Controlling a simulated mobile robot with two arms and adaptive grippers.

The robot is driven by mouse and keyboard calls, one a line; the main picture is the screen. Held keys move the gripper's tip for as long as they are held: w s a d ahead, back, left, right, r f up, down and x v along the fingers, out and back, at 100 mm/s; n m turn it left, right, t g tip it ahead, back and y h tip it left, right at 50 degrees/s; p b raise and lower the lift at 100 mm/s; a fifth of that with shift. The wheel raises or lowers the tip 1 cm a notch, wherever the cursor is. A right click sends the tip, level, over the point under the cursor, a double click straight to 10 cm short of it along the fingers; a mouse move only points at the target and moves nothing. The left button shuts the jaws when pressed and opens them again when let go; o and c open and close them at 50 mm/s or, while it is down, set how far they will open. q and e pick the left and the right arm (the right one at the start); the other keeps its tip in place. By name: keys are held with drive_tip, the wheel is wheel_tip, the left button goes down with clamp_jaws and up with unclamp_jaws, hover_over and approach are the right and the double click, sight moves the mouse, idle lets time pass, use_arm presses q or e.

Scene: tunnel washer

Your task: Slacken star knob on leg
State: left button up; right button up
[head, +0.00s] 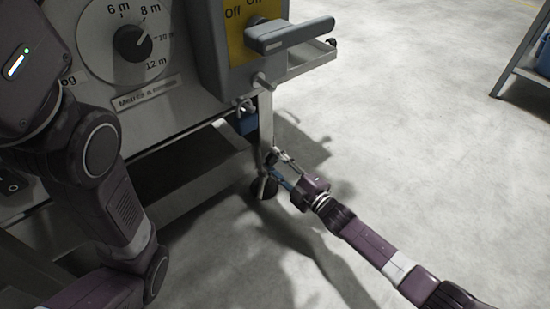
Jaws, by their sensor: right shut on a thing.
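The leg (265,121) is a pale metal post under the right end of the machine. A dark rounded piece (266,189) sits at its lower end near the floor. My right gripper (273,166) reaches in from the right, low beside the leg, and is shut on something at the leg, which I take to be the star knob. The fingers cover most of it, so its shape and angle cannot be made out. My left arm fills the left side, and its gripper is out of view.
The machine front carries a round dial (128,40), a yellow switch plate (252,36) with a grey handle (290,35), and a dark open tray (185,165) below. A blue item (246,124) is behind the leg. A rack (524,72) stands far right. The floor between is clear.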

drive_tip(key=n, duration=0.4)
drive_tip(key=shift+f+n, duration=0.15)
drive_tip(key=shift+n, duration=0.15)
drive_tip(key=n, duration=0.4)
drive_tip(key=shift+a+f+n, duration=0.1)
drive_tip(key=shift+n, duration=0.2)
drive_tip(key=n+b, duration=0.2)
drive_tip(key=n, duration=0.3)
drive_tip(key=shift+f+n+b, duration=0.1)
drive_tip(key=shift+n+b, duration=0.2)
drive_tip(key=shift+b, duration=0.1)
drive_tip(key=n+b, duration=0.2)
drive_tip(key=n, duration=0.2)
drive_tip(key=shift+n+b, duration=0.6)
drive_tip(key=shift+n, duration=0.5)
drive_tip(key=o, duration=1.2)
drive_tip(key=shift+c, duration=0.2)
